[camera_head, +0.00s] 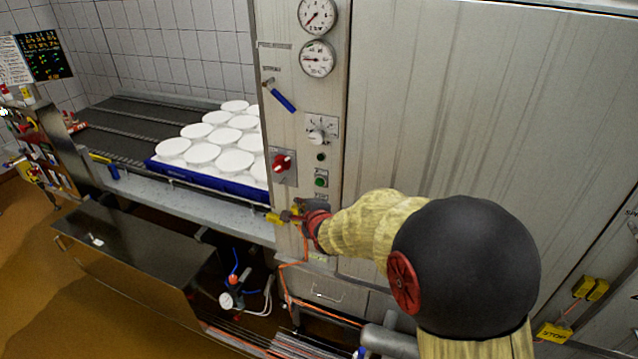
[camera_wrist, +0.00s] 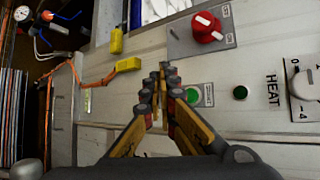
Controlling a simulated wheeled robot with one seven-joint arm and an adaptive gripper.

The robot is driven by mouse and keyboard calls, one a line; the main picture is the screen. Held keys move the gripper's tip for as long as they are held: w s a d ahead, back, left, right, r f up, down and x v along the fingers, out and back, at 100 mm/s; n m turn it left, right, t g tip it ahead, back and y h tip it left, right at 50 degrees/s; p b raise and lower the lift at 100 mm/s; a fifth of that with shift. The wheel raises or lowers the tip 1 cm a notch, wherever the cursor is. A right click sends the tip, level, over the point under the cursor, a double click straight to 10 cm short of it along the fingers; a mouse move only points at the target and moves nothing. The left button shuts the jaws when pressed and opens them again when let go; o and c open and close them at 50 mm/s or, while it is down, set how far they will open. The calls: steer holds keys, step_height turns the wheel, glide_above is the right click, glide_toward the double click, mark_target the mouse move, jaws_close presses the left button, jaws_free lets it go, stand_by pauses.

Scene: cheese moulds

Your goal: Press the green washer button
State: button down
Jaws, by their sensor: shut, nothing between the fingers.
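The green button (camera_head: 320,182) is a small round button on the steel control panel, below a dark round lamp. In the wrist view the green button (camera_wrist: 194,96) shows bright with a pale rim and a label plate, just right of my fingers. My gripper (camera_head: 287,215) is lower left of the button in the head view. In the wrist view my gripper (camera_wrist: 163,70) has its yellow and black fingers together, with nothing between them. I cannot tell whether the fingertips touch the panel.
A red rotary switch (camera_head: 282,163) sits left of the button; a dial (camera_head: 317,136) and two gauges are above. A blue-handled lever (camera_head: 282,98) juts out. A conveyor holds white moulds (camera_head: 202,154) on a blue tray. Yellow blocks and orange cables are near my gripper.

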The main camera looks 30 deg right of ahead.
mark_target(320, 182)
steer(key=w+d+p, duration=0.2)
steer(key=w+d, duration=0.2)
steer(key=d, duration=0.2)
steer(key=shift+w+p, duration=0.4)
steer(key=shift+d, duration=0.1)
steer(key=shift+d, duration=0.1)
stand_by(1.0)
steer(key=shift+w+d+p, duration=0.25)
steer(key=shift+p, duration=0.15)
steer(key=shift+w+d+p, duration=0.3)
steer(key=shift+d, duration=0.1)
stand_by(0.8)
stand_by(0.4)
steer(key=shift+s+a, duration=0.6)
steer(key=shift+a, duration=0.15)
